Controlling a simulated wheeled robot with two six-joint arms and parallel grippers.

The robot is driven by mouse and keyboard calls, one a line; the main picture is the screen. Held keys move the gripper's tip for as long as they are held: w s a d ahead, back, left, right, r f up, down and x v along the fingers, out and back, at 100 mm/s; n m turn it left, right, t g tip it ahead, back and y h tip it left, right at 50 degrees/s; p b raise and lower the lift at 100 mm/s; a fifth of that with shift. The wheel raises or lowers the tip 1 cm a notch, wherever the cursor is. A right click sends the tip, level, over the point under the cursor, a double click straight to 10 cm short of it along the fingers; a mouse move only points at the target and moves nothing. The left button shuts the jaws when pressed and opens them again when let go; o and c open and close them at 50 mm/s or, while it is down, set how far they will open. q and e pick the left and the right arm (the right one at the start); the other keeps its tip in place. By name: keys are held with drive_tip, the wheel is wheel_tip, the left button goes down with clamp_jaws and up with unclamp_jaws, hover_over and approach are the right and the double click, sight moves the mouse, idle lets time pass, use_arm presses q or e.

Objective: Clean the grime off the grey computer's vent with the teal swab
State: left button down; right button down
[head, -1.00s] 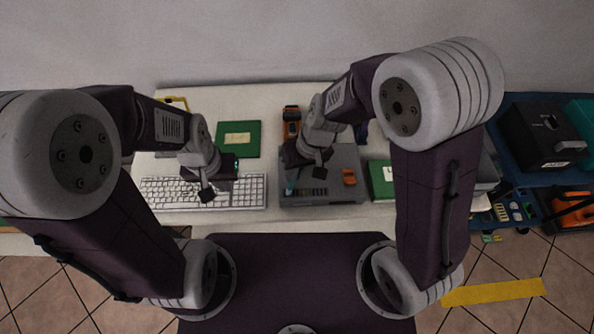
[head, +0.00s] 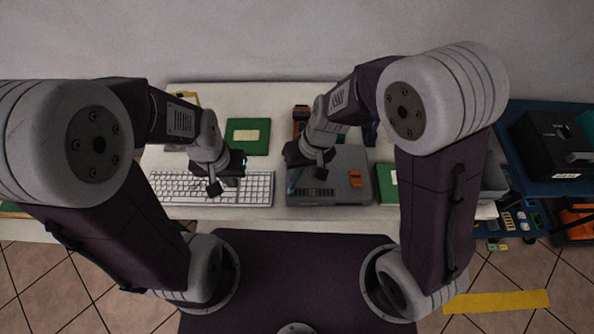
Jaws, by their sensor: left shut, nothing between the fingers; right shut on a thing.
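The grey computer (head: 345,158) lies on the white table, right of centre. Its dark slotted vent (head: 316,192) shows along the front edge; grime on it is too small to make out. My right gripper (head: 294,174) is over the computer's left part, its fingers mostly hidden under the wrist. Whether the swab touches the vent cannot be told. My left gripper (head: 232,181) is shut and empty above the white keyboard (head: 250,190).
A green book (head: 248,136) lies behind the keyboard, and another green item (head: 386,183) is right of the computer. A blue shelf (head: 520,180) with a black box (head: 552,145) stands at the right.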

drive_tip(key=shift+d+r, duration=0.1)
drive_tip(key=shift+d, duration=0.65)
drive_tip(key=shift+d, duration=0.1)
drive_tip(key=shift+d+b, duration=0.45)
drive_tip(key=shift+d, duration=0.1)
drive_tip(key=shift+d, duration=0.1)
drive_tip(key=shift+d, duration=0.65)
drive_tip(key=shift+w, duration=0.1)
